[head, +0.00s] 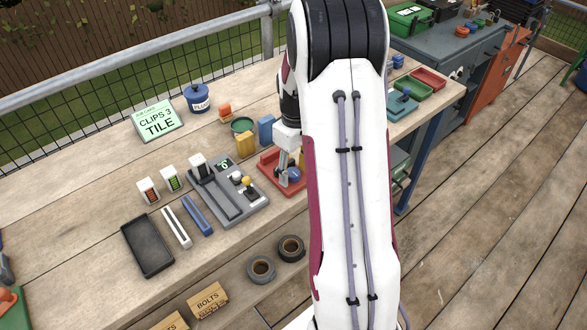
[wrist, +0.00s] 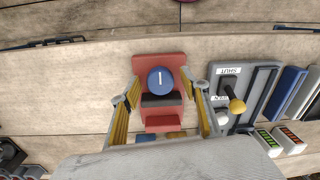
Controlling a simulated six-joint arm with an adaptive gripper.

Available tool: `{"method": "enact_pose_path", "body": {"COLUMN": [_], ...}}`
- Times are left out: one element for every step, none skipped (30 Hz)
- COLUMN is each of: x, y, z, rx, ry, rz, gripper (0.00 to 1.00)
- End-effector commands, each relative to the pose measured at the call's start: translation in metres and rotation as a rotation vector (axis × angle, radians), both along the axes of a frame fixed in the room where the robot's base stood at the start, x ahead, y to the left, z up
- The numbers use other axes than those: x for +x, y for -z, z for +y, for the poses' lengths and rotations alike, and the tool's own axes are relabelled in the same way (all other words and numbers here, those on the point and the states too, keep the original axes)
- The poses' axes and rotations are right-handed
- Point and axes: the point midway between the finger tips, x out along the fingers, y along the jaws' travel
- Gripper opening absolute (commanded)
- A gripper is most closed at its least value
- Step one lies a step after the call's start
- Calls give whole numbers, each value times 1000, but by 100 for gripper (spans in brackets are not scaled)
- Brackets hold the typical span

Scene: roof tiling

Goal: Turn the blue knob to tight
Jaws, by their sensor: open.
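The blue knob (wrist: 159,82) is round with a white line on its face and sits on a red fixture (wrist: 158,61). In the wrist view the white line runs up and down. In the head view the knob (head: 294,174) shows partly behind my gripper (head: 286,174). In the wrist view my gripper (wrist: 160,80) is open, with one finger on each side of the knob and a gap on both sides. I cannot tell how far the fingertips are above the fixture. No "tight" mark is readable.
A grey panel (head: 222,203) with a yellow-topped lever stands left of the red fixture. Yellow (head: 245,144) and blue (head: 266,130) blocks and a green round container (head: 242,125) stand close behind. A black tray (head: 147,246) lies at the bench's left. Tape rolls (head: 262,268) sit in front.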

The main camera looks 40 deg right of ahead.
Motion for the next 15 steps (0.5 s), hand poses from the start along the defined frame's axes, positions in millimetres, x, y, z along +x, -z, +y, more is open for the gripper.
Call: {"method": "enact_pose_path", "body": {"x": [0,0,0,0,0,0,0,0,0,0,0,0,0,0,0], "y": [0,0,0,0,0,0,0,0,0,0,0,0,0,0,0], "z": [0,0,0,0,0,0,0,0,0,0,0,0,0,0,0], "rx": [0,0,0,0,0,0,0,0,0,0,0,0,0,0,0], "ry": [0,0,0,0,0,0,0,0,0,0,0,1,2,4,7], "rz": [0,0,0,0,0,0,0,0,0,0,0,0,0,-1,-1], "gripper": [45,45,38,30,22,12,7,7,7,7,7,7,7,7,7]}}
